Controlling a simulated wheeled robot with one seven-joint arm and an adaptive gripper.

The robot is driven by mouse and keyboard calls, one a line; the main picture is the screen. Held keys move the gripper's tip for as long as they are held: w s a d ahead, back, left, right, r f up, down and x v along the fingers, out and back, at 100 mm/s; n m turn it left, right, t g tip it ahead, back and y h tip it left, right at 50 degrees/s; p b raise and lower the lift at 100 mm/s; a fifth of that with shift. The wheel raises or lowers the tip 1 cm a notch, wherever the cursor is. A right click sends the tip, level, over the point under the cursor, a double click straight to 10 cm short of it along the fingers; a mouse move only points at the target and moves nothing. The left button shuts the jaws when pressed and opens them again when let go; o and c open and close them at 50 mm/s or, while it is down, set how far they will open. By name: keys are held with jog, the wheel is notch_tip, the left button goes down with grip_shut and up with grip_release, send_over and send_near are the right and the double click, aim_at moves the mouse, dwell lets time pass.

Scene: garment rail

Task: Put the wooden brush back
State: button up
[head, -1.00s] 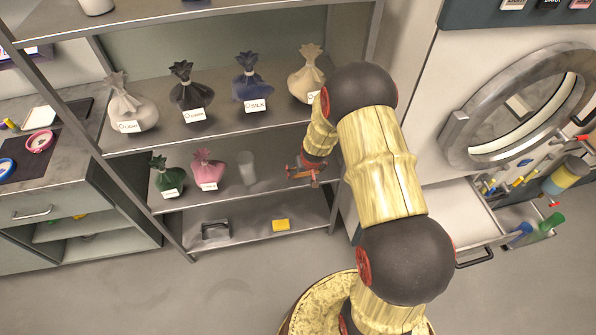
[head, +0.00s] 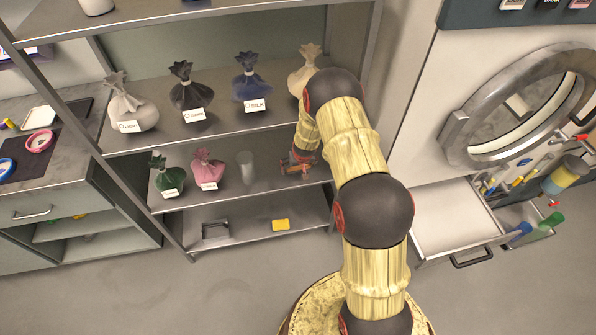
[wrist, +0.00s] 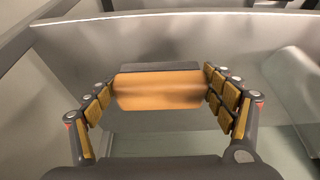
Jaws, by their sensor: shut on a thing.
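The wooden brush (wrist: 158,93) is an orange-brown block with a dark strip along its far side. In the wrist view it lies crosswise between the fingers of my gripper (wrist: 160,82), which are shut on its two ends. In the head view my gripper (head: 297,164) is at the right end of the middle shelf (head: 222,205), right of a clear glass (head: 245,168). The brush is hard to make out there. I cannot tell whether it touches the shelf.
Tied sacks stand on the shelf above, including a cream one (head: 302,70) close to my arm. Green (head: 166,178) and pink (head: 207,169) sacks stand left of the glass. A yellow block (head: 281,225) lies below. An open drawer (head: 445,220) is at right.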

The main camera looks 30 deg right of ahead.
aim_at(298, 170)
jog(key=shift+w+f+b, duration=0.1)
jog(key=shift+f+b, duration=0.85)
jog(key=shift+f, duration=0.7)
jog(key=shift+f, duration=0.1)
jog(key=shift+f, duration=0.15)
jog(key=o, duration=1.1)
jog(key=shift+o, duration=0.4)
jog(key=shift+r, duration=0.35)
jog(key=p+v, duration=0.3)
jog(key=v, duration=0.9)
jog(key=shift+p, duration=0.35)
